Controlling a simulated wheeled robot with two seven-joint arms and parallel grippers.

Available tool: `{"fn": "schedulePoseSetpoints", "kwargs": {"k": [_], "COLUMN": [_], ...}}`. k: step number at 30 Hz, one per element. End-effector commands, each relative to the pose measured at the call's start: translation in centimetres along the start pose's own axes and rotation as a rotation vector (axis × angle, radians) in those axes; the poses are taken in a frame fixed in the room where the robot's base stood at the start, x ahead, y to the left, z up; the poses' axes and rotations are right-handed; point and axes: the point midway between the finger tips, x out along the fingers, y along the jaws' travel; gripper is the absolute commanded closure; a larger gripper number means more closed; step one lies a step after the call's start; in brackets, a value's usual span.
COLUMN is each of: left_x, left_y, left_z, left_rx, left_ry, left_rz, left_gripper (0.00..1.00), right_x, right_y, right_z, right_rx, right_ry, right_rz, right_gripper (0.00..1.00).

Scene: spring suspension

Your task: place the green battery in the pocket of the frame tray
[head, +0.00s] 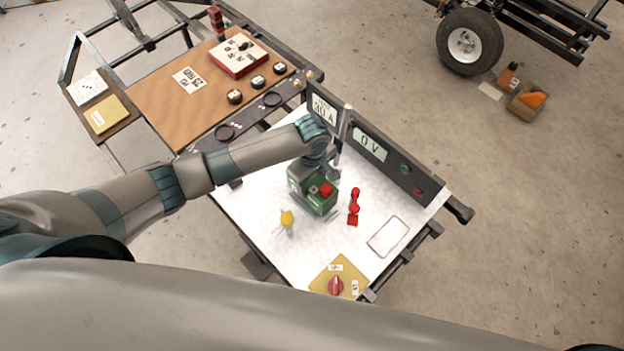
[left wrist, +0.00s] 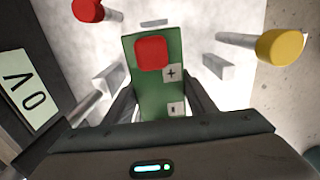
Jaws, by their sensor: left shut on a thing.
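The green battery (head: 318,197) has a red cap and plus and minus labels. It also shows in the left wrist view (left wrist: 150,92). My left gripper (head: 322,177) is shut on it from above, with a finger on either side. The frame tray (head: 262,203) is a white surface with dark rails. Low grey walls (left wrist: 218,66) stand on both sides of the battery and past its far end, marking the pocket. The battery is over or between these walls; I cannot tell whether its base touches the tray. My right gripper is not in view.
A red clamp-like part (head: 354,207) and a yellow-topped post (head: 287,219) stand close beside the battery. A white rounded outline (head: 388,237) lies empty at right. A yellow plate with a red knob (head: 337,286) is nearer.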

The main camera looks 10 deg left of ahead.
Motion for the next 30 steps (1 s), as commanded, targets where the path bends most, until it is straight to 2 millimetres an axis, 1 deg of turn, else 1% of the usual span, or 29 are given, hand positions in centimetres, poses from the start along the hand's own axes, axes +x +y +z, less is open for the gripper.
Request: {"fn": "schedulePoseSetpoints", "kwargs": {"k": [10, 25, 26, 27, 28, 30], "left_x": [2.6, 3.1, 3.5, 3.5, 3.5, 3.5], "left_y": [0.3, 0.3, -0.1, -0.1, -0.1, -0.1], "left_z": [0.0, 0.0, 0.0, 0.0, 0.0, 0.0], "left_rx": [0.001, 0.0, 0.0, 0.0, 0.0, 0.0], "left_ry": [0.0, -0.001, 0.0, 0.0, 0.0, 0.0], "left_rz": [0.005, 0.006, -0.001, -0.001, -0.001, -0.001], "left_gripper": [1.0, 1.0, 0.45, 0.35, 0.31, 0.31], "right_x": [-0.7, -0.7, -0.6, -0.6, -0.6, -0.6], "right_y": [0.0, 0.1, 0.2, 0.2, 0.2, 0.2], "right_z": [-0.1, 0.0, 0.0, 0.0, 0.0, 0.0], "right_rx": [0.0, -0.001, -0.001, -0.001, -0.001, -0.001], "right_ry": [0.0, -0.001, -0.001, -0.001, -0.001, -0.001], "right_rz": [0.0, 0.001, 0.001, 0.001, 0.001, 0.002], "right_gripper": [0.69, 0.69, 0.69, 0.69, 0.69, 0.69]}}
